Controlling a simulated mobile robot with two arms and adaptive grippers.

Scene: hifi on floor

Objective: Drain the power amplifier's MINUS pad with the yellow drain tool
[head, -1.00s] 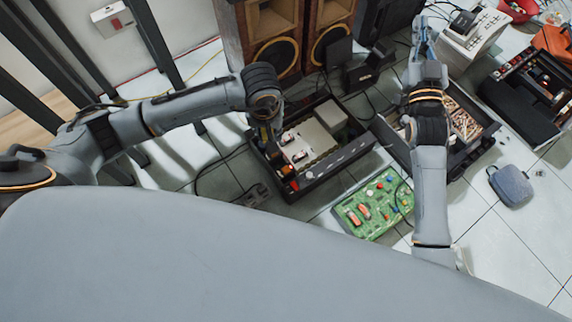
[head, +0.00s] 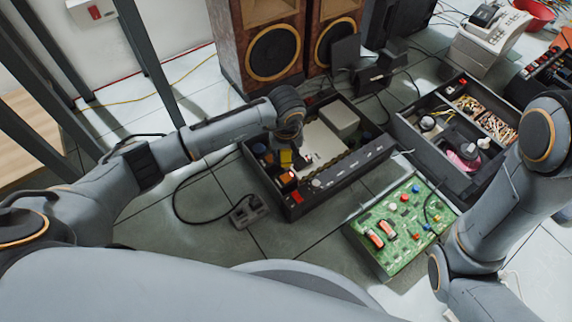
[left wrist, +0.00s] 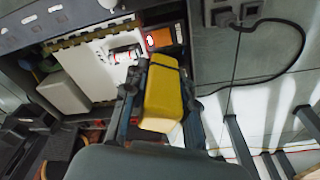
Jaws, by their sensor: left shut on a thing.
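The power amplifier is an open black chassis (head: 345,170) on the floor, with a light board and a pale box inside. My left gripper (head: 296,160) is over its left part, shut on the yellow drain tool (head: 286,158). In the left wrist view the yellow tool (left wrist: 163,95) sits between the dark fingers (left wrist: 155,100), beside an orange-red part and a small red-and-white component on the board. The tool's tip is hidden, and I cannot tell whether it touches a pad. I cannot make out the MINUS pad. My right arm shows at the right, but its gripper does not.
A green circuit board (head: 400,225) lies in front of the amplifier. A divided black parts box (head: 440,165) stands to its right. Speakers (head: 265,50) stand behind. A power strip (head: 248,211) and cable lie on the floor at left. A grey device (head: 488,42) is at back right.

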